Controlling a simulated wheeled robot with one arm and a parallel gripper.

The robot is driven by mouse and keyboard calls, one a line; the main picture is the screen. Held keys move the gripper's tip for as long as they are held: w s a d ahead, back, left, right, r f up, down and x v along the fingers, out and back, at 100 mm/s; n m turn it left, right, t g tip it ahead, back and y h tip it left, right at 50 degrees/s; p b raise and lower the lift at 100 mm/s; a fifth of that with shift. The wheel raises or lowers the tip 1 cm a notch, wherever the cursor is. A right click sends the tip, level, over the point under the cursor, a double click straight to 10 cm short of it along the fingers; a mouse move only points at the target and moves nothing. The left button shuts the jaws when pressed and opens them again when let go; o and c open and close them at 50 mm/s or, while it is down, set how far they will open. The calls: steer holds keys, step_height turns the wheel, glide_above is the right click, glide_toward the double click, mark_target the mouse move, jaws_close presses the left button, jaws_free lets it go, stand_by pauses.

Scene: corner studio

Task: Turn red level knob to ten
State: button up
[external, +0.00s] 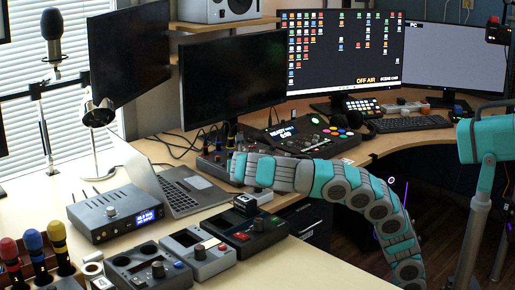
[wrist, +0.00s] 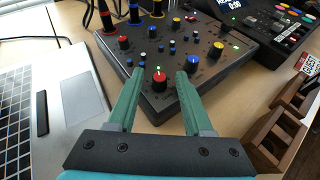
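A red-topped knob (wrist: 160,79) stands near the front edge of a dark mixer panel (wrist: 205,75) in the wrist view, with a small green light just behind it. My gripper (wrist: 160,73) is open, with one green finger on each side of this knob and a visible gap to it on both sides. In the external view my gripper (external: 236,166) is over the near side of the mixer (external: 212,162), and the knob is too small or hidden to make out there. The knob's pointer and scale are too small to read.
Blue, yellow and other red knobs crowd the panel, with a blue knob (wrist: 193,62) close to the right finger. An open laptop (external: 185,192) lies left of the mixer. A console (external: 300,137) with a screen stands to the right.

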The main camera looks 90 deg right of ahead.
jaws_close()
steer(key=p, duration=0.3)
steer(key=shift+r+m+p, duration=0.3)
steer(key=shift+r+p, duration=0.05)
steer(key=shift+p, duration=0.05)
